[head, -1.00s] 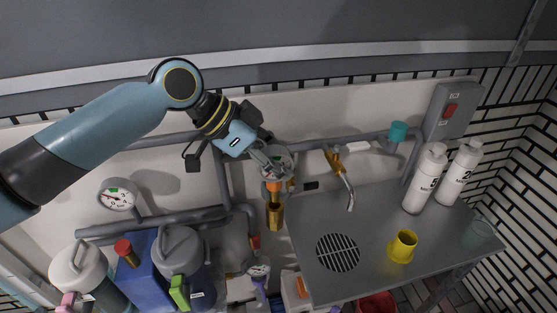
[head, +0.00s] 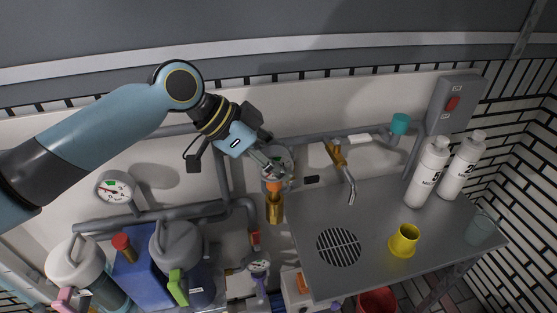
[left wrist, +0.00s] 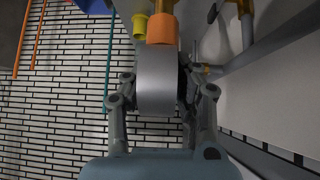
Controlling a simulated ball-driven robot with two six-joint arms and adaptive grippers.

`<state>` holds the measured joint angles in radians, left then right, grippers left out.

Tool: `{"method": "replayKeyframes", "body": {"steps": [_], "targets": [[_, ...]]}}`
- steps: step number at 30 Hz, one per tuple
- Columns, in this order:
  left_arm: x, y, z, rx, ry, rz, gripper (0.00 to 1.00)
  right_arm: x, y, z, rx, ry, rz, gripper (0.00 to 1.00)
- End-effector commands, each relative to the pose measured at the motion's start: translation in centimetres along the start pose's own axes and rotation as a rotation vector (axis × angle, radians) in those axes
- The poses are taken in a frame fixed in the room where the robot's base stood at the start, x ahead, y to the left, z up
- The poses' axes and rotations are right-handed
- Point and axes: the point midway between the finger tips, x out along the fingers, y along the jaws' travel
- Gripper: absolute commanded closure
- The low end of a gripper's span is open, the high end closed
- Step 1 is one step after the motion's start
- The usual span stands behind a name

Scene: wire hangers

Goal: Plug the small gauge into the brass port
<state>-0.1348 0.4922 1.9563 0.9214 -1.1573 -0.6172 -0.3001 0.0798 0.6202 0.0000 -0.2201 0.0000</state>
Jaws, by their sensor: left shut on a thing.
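The small gauge (head: 277,160) is a round grey body with an orange collar (head: 274,186) at its lower end. My left gripper (head: 270,163) is shut on it, and the fingers hide part of it in the head view. The brass port (head: 275,208) stands upright directly below the collar. The collar's lower end looks at or just over the port's top; I cannot tell whether it is inside. In the left wrist view the gauge's grey side (left wrist: 157,80) lies between the fingers, with the orange collar (left wrist: 162,29) pointing away. My right gripper is not in view.
A larger dial gauge (head: 115,188) sits on the pipework at left. Jugs (head: 180,255) stand below it. The metal counter (head: 315,215) at right holds a yellow cup (head: 404,240) and two white bottles (head: 429,172). A tap (head: 345,170) is close to the right of the port.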

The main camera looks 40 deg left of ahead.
Motion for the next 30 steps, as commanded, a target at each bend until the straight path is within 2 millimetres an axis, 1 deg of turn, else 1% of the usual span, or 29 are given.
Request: {"method": "replayKeyframes", "body": {"steps": [30], "targets": [[1.9,0.0,1.8,0.001,0.000,0.000,1.00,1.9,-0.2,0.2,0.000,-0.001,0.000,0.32]]}}
